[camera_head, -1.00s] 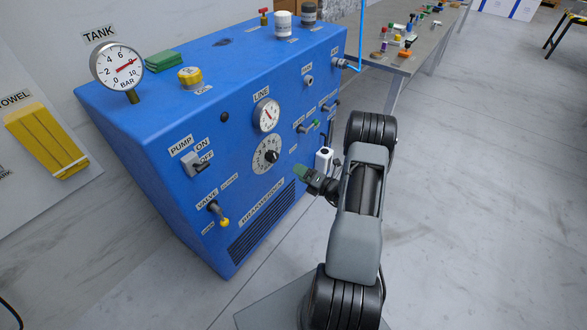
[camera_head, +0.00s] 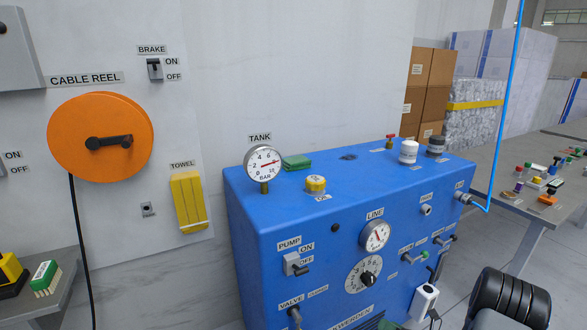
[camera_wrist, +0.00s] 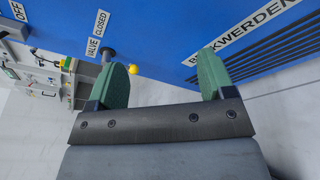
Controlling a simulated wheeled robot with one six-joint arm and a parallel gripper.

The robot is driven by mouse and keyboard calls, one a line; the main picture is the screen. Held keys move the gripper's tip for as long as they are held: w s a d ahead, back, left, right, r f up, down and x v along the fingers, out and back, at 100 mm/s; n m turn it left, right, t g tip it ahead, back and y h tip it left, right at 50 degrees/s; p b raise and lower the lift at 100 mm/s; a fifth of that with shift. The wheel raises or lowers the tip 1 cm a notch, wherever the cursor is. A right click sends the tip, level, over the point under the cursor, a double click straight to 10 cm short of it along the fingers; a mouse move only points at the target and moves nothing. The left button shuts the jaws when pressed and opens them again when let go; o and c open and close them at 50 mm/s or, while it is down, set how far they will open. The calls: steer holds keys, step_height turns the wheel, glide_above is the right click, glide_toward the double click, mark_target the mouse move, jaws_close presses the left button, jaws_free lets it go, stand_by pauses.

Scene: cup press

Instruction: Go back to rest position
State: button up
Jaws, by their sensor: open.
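My gripper (camera_wrist: 163,85) is open and empty in the wrist view, with two green fingers spread apart. The front of the blue machine (camera_wrist: 170,30) is beyond the fingers, with a valve lever and its yellow knob (camera_wrist: 133,69) seen near the left finger. In the head view my gripper is not seen; only a dark part of my arm (camera_head: 508,298) shows at the lower right, in front of the blue machine (camera_head: 250,230).
The machine carries a tank gauge (camera_head: 263,163), a pump switch (camera_head: 294,264) and dials. An orange cable reel (camera_head: 75,150) and a yellow towel (camera_head: 187,200) are on the wall at left. A table (camera_head: 555,215) with small parts stands at right. A blue hose (camera_head: 512,100) hangs there.

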steer(key=s+a+r+n+g+h+p, duration=0.1)
steer(key=s+a+r+n+g+p, duration=0.2)
steer(key=s+a+r+n+g, duration=0.55)
steer(key=s+a+r+n+g+p, duration=0.1)
steer(key=s+r+n+g+p, duration=0.35)
steer(key=n, duration=0.95)
steer(key=s+a+r+n+t+h+p, duration=0.1)
steer(key=r+n+h+p, duration=0.3)
steer(key=r+n, duration=0.4)
steer(key=s+a+r+n+t+h+p, duration=0.1)
steer(key=r+n+p, duration=0.5)
steer(key=r, duration=1.5)
steer(key=a+n+t+h, duration=0.1)
steer(key=a+h, duration=0.1)
steer(key=h, duration=0.1)
steer(key=shift+a+r+n+t+h+p, duration=0.15)
steer(key=shift+a+n+t+h+p, duration=0.15)
steer(key=shift+a+n+h+p, duration=0.1)
